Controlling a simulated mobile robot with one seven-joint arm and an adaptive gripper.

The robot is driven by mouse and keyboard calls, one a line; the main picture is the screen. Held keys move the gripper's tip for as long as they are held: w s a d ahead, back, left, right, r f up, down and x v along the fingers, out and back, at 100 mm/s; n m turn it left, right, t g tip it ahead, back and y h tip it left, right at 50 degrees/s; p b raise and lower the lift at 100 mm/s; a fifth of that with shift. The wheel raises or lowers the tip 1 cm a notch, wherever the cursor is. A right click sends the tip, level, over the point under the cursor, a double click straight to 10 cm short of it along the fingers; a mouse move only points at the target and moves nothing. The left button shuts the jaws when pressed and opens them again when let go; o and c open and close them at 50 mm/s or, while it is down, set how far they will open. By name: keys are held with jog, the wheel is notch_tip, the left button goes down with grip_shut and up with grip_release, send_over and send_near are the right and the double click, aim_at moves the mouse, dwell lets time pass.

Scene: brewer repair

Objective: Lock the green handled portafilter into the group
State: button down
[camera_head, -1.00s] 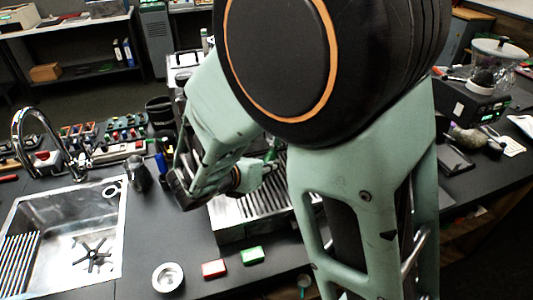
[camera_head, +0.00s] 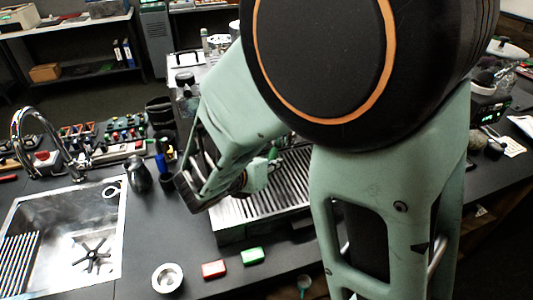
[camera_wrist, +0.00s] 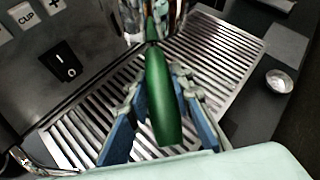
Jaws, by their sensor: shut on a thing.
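The green handle of the portafilter (camera_wrist: 165,100) runs down the middle of the wrist view, between the blue-padded fingers of my gripper (camera_wrist: 158,83), which is shut on it. The handle's far end meets shiny metal at the group (camera_wrist: 140,14), at the top edge. That metal is cut off by the frame, so I cannot tell whether the portafilter is seated or how far it is turned. In the head view my gripper (camera_head: 268,170) is over the drip tray (camera_head: 300,180) of the brewer, and only a little green shows there, the rest hidden by my arm.
The brewer's front panel with a power switch (camera_wrist: 66,68) is close on the left in the wrist view. A small metal cup (camera_wrist: 279,81) is at the right. In the head view, red (camera_head: 214,269) and green (camera_head: 252,256) blocks lie before the tray, and a sink (camera_head: 65,240) is left.

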jog(key=shift+s+d+n+y, duration=0.15)
jog(key=shift+d+n+y, duration=0.15)
jog(key=shift+d, duration=0.15)
jog(key=n+y+b, duration=0.1)
jog(key=d+n+t+y+b, duration=0.1)
jog(key=b, duration=0.1)
jog(key=d+n+y+b, duration=0.1)
jog(key=shift+s+d+r, duration=0.1)
jog(key=shift+s+d, duration=0.05)
jog(key=shift+s, duration=0.1)
jog(key=shift+d+n+b, duration=0.25)
jog(key=shift+n+b, duration=0.05)
jog(key=shift+b, duration=0.8)
jog(key=shift+s+d+n+t+y+b, duration=0.1)
jog(key=shift+d+n+t+y+b, duration=0.2)
jog(key=shift+y+b, duration=0.4)
jog(key=shift+b, duration=0.3)
